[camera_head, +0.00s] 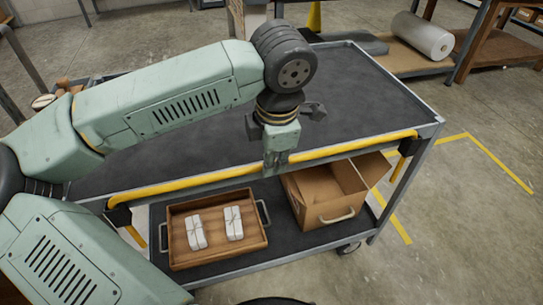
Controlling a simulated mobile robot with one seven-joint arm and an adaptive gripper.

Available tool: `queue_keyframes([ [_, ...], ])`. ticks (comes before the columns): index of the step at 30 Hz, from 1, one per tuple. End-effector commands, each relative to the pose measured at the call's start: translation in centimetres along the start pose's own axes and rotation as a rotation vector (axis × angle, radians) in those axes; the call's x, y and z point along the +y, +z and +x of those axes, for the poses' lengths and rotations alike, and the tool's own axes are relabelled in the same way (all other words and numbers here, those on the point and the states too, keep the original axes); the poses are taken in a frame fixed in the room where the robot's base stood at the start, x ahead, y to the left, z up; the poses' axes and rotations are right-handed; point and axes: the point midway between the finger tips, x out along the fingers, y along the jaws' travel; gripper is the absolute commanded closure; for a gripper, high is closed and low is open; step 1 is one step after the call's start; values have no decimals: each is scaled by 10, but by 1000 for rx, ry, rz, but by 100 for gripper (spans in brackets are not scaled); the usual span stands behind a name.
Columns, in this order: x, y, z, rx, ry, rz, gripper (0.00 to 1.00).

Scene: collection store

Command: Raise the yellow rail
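The yellow rail (350,148) runs along the near long side of a grey cart (370,85), close to the level of its dark top. Black brackets sit near both rail ends, and short yellow arms slope down below them. My gripper (275,162) points down at the middle of the rail, and its fingers overlap the rail in this view. One finger hides part of the rail. Whether the fingers are closed on it cannot be told from here.
The lower shelf holds a wooden tray (184,261) with two white wrapped bundles and an open cardboard box (305,207). The cart top looks bare. A workbench with a white roll (421,37) stands behind. Open floor with yellow lines lies to the right.

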Motion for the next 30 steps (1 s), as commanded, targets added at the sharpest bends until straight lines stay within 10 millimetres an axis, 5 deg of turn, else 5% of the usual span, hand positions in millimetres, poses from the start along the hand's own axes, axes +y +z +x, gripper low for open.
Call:
queue_keyframes([
  [8,0,0,0,0,0,0,100],
  [26,0,0,-1,0,0,0,100],
  [30,4,0,-18,1,3,-1,100],
])
